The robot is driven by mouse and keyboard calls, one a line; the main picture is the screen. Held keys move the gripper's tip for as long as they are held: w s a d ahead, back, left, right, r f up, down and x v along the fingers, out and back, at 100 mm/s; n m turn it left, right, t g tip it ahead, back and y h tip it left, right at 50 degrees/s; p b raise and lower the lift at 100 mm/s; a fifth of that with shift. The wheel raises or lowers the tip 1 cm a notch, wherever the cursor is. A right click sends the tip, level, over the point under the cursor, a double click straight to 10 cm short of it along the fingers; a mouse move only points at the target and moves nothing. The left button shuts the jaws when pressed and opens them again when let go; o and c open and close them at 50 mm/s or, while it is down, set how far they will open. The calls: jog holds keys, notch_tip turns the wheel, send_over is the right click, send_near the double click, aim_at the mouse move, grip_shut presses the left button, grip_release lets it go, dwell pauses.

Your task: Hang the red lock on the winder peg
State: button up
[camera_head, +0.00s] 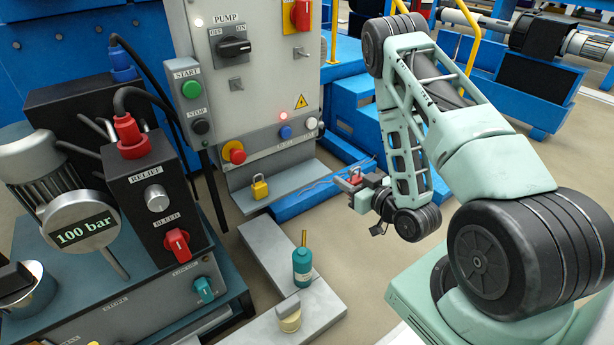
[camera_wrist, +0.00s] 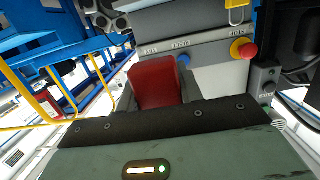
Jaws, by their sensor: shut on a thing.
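The red lock (camera_head: 353,178) is held in my gripper (camera_head: 354,183), to the right of the grey control cabinet and clear of it. In the wrist view the red lock (camera_wrist: 157,82) is a red block between the two dark fingers, which are shut on it. Its shackle cannot be made out. Small metal fittings stick out of the cabinet front, one below the pump switch (camera_head: 236,84) and one below the red-and-yellow switch (camera_head: 299,51). I cannot tell which, if either, is the winder peg.
A yellow padlock (camera_head: 260,187) is at the cabinet's lower ledge (camera_head: 285,178). The black relief box (camera_head: 160,200) with cables is at left.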

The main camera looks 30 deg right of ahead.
jog(key=b, duration=0.3)
send_over(298, 158)
jog(key=s, duration=0.4)
jog(key=shift+f, duration=0.15)
jog(key=shift+f+b, duration=0.3)
jog(key=shift+f, duration=0.4)
jog(key=f+b, duration=0.3)
jog(key=f, duration=0.2)
jog(key=shift+w+b, duration=0.2)
jog(key=shift+b, duration=0.15)
jog(key=shift+w+f, duration=0.1)
jog(key=shift+w, duration=0.05)
